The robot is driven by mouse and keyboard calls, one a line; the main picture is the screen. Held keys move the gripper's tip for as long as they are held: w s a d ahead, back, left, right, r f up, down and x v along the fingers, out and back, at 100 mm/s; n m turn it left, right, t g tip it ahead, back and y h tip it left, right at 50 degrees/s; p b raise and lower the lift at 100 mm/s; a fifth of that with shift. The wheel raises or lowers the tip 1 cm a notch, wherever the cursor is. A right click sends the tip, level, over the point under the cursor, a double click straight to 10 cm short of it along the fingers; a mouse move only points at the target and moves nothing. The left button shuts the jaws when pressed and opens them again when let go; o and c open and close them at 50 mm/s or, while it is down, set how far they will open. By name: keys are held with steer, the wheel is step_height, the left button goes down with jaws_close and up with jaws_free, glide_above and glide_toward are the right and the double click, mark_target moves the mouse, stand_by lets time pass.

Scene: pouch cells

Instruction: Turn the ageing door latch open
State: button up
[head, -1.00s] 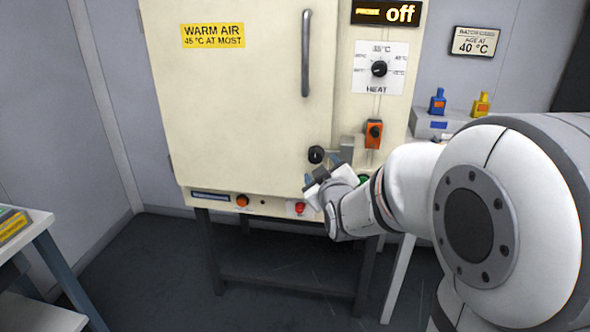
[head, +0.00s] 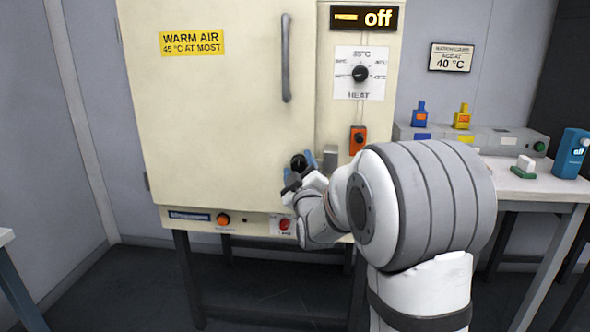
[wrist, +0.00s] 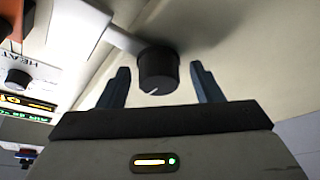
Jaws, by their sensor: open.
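The ageing door latch shows as a round black knob (head: 299,162) low on the right edge of the cream cabinet door (head: 215,120). In the wrist view the black knob (wrist: 158,70) has a pale pointer mark and a light bar running to the upper left. My gripper (head: 301,172) is at the knob in the head view. In the wrist view my gripper (wrist: 160,88) is open, with one finger on each side of the knob and gaps between fingers and knob. The door looks shut.
A vertical door handle (head: 286,58) is above the latch. A heat dial (head: 360,74), a display reading "off" (head: 363,17) and an orange switch (head: 357,139) are to the right. An orange button (head: 223,219) and a red button (head: 284,224) sit below. A bench (head: 520,180) stands right.

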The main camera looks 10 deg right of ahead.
steer(key=shift+w, duration=0.25)
jaws_close()
steer(key=shift+a, duration=0.2)
stand_by(0.5)
